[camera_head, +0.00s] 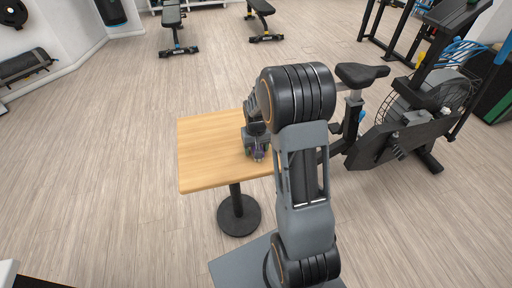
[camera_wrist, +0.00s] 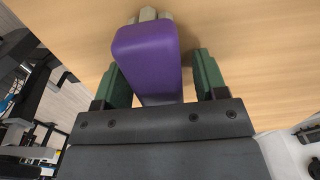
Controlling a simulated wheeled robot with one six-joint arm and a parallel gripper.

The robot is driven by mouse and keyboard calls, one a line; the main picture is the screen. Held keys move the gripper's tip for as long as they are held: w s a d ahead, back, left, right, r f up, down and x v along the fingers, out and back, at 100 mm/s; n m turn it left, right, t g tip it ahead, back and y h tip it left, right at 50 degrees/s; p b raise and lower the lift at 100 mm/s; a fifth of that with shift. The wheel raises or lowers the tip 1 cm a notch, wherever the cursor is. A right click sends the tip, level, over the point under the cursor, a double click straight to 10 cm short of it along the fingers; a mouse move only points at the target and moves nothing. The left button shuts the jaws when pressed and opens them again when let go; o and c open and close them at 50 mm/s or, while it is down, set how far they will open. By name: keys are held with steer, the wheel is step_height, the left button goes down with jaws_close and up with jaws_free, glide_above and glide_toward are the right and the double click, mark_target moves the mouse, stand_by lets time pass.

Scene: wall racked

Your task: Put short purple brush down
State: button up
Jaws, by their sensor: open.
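The short purple brush (camera_wrist: 148,55) is in the wrist view, between the two green fingers of my gripper (camera_wrist: 157,80). Its purple part faces the camera and a pale tip shows at the top edge of the picture. A gap shows between the brush and the right finger; the left finger is close beside it. My gripper (camera_head: 257,152) is open over the wooden table (camera_head: 205,160) in the head view, near the table's front right part. I cannot tell whether the brush touches the table top.
An exercise bike (camera_head: 395,125) stands right of the table. Weight benches (camera_head: 172,25) stand farther back. The left part of the table top is bare, and the floor (camera_head: 110,150) to its left is open.

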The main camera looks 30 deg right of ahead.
steer(key=shift+r, duration=0.1)
step_height(320, 180, up, 11)
steer(key=shift+r+p, duration=0.1)
steer(key=shift+p, duration=0.55)
steer(key=s+a+r+n+t, duration=0.1)
steer(key=s+a, duration=0.3)
steer(key=s, duration=0.4)
steer(key=s+a+r+n+t, duration=0.1)
steer(key=s+a+r, duration=0.3)
steer(key=s, duration=0.4)
steer(key=shift+a+r+t, duration=0.15)
steer(key=shift+a+t, duration=0.35)
steer(key=shift+a, duration=0.3)
